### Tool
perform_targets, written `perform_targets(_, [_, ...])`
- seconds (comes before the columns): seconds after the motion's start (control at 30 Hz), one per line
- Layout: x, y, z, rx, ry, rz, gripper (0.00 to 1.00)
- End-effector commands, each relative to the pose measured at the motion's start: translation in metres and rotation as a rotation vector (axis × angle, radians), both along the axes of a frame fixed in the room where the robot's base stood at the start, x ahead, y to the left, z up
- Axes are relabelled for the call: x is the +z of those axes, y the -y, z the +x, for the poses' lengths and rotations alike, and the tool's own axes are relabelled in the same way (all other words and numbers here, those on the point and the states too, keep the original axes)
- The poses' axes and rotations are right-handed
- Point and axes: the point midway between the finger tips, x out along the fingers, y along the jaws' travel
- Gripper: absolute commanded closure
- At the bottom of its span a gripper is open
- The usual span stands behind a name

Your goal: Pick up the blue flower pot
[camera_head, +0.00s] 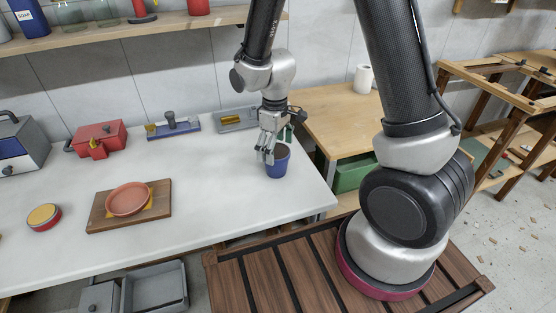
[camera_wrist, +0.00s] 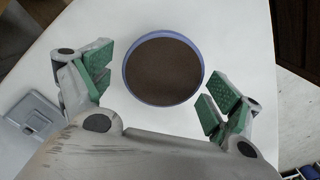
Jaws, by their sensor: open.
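The blue flower pot (camera_head: 278,167) stands upright on the white counter (camera_head: 220,215), near its right edge. In the wrist view the pot (camera_wrist: 163,68) shows from above, with a blue rim and dark brown soil inside. My gripper (camera_head: 273,148) is right at the pot in the head view, its fingers in front of and over the rim. In the wrist view my gripper (camera_wrist: 160,92) is open, with one green-padded finger to the left of the pot and one to the right. There are visible gaps between the pads and the rim. The pot's lower part is hidden in the wrist view.
A wooden board (camera_head: 98,217) with a terracotta dish (camera_head: 128,199) lies left on the counter. A red box (camera_head: 100,136), a blue tool (camera_head: 172,126) and a grey tray (camera_head: 237,119) stand behind. A wooden table (camera_head: 325,112) with a white cup (camera_head: 363,79) is right.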

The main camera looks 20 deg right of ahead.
Motion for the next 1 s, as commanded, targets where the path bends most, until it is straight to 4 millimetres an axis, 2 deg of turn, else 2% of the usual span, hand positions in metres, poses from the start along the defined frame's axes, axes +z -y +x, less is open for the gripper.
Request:
perform_targets(0.33, [-0.051,0.001,-0.005,-0.001,-0.003,-0.001,0.1])
perform_targets(0.63, [-0.058,0.001,-0.004,-0.001,0.0,0.0,0.1])
perform_targets(0.67, [-0.058,0.001,-0.004,-0.001,0.0,0.0,0.11])
perform_targets(0.87, [-0.057,0.001,-0.004,-0.001,0.0,0.0,0.48])
perform_targets(1.0, [-0.057,0.001,-0.004,-0.001,0.0,0.0,0.53])
